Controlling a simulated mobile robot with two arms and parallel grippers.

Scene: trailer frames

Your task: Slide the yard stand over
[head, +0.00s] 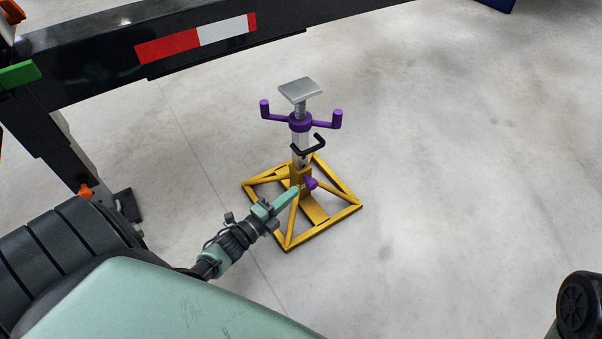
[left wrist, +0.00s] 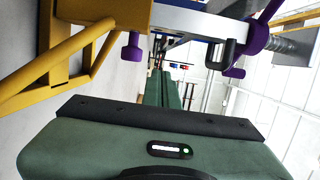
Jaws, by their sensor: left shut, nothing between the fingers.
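The yard stand stands upright on the floor in the head view, with a yellow square base frame (head: 333,213), a silver post (head: 300,140), a purple two-armed collar (head: 300,122) and a flat grey top plate (head: 300,90). A black crank-like handle (head: 310,146) and a purple knob (head: 312,183) stick out from its post. My left gripper (head: 295,191) is shut and empty, its tips at the lower post near the knob; I cannot tell if they touch. The left wrist view shows the yellow frame (left wrist: 62,66) and knob (left wrist: 132,46) beside the shut fingers (left wrist: 165,88).
A black trailer beam (head: 100,62) with a red-and-white reflective strip (head: 196,38) runs behind the stand. A dark wheel-like part (head: 577,305) is at bottom right. The concrete floor (head: 450,180) right of the stand is clear.

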